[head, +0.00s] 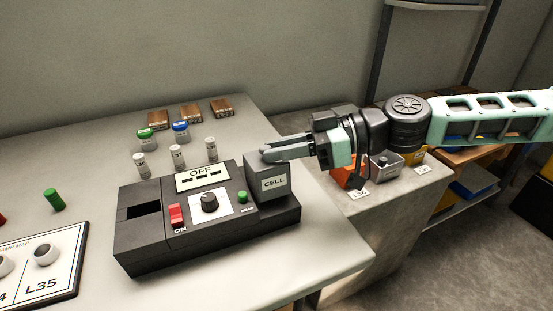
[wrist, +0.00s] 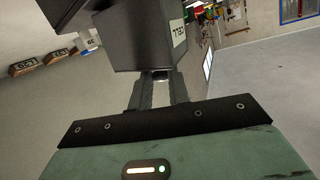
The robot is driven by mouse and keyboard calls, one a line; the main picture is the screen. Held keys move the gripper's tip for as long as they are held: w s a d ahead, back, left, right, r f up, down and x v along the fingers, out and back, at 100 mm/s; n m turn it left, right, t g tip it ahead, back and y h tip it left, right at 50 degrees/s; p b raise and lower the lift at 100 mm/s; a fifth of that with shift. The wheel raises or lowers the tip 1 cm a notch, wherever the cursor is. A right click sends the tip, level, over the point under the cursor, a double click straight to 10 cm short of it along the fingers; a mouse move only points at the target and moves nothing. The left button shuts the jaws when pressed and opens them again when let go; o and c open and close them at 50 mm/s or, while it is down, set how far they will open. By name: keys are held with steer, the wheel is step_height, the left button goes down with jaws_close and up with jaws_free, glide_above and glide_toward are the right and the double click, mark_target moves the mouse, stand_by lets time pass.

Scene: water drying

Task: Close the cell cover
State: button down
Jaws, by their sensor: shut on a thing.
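The cell cover (head: 268,181) is a dark grey block labelled CELL. It stands at the right end of the black device (head: 150,245). In the wrist view the cell cover (wrist: 145,35) fills the top middle, with its label at the right. My gripper (head: 268,150) reaches in from the right at the cover's top edge. In the wrist view its fingers (wrist: 160,80) are close together at the cover, with a small pale part between them. The fingers hide part of the cover's top. The exact grip point is hard to see.
The device carries a red ON switch (head: 177,215), a black knob (head: 209,202), a green button (head: 242,196) and an OFF display (head: 201,175). Several small vials stand behind it. A lamp map board (head: 62,262) lies at left. The table's right edge is close to the device.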

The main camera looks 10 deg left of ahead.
steer(key=shift+s+d+f+n, duration=0.15)
steer(key=shift+f+n, duration=0.15)
steer(key=shift+f, duration=0.1)
steer(key=shift+s+d+f+b, duration=0.3)
steer(key=shift+s+b, duration=0.1)
steer(key=shift+b, duration=0.3)
steer(key=shift+s+f, duration=0.15)
steer(key=c, duration=1.3)
jaws_free()
